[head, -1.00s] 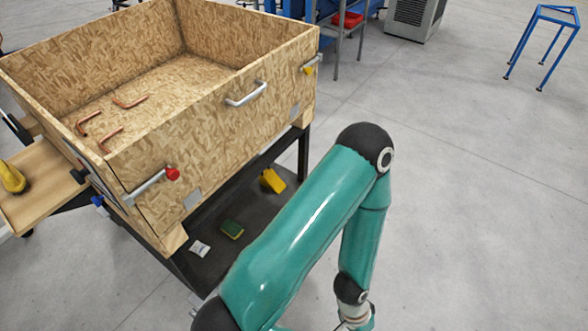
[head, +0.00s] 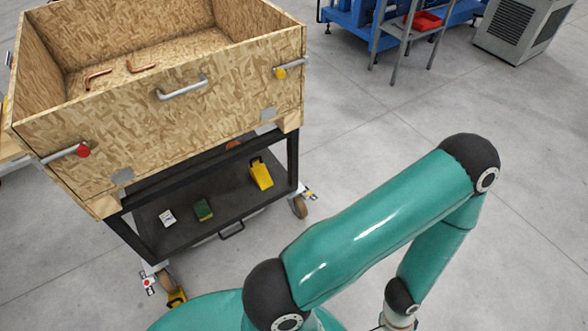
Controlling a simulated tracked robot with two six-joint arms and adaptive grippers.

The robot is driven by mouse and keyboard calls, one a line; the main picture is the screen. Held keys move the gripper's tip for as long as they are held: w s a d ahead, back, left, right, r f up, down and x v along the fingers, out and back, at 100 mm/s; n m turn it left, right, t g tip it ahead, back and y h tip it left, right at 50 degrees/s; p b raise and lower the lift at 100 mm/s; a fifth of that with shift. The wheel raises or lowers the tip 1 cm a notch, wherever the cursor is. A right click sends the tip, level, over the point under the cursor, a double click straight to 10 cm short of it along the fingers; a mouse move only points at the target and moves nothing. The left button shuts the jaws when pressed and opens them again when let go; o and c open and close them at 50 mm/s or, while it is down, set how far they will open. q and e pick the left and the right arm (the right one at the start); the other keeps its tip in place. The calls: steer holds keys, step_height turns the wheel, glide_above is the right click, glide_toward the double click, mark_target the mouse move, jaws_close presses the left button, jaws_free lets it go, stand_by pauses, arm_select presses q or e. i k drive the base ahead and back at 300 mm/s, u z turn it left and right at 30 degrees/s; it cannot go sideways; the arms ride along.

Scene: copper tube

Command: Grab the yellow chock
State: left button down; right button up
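A yellow wedge-shaped chock (head: 261,174) lies on the dark lower shelf (head: 185,235) of the wooden-box cart, towards the shelf's right end. Neither gripper is in view.
A green-and-yellow sponge (head: 203,210) and a small white packet (head: 167,217) lie on the same shelf. The wooden box (head: 200,120) overhangs it, with copper tubes (head: 143,67) inside. A caster (head: 299,207) stands at the right corner. Floor to the right is clear.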

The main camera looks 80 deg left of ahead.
mark_target(258, 170)
steer(key=z, duration=0.15)
steer(key=i, duration=1.05)
steer(key=u, duration=1.85)
steer(key=i, duration=0.3)
steer(key=u, duration=2.7)
steer(key=k, duration=0.55)
steer(key=u, duration=0.35)
steer(key=i, duration=1.6)
steer(key=z, duration=0.45)
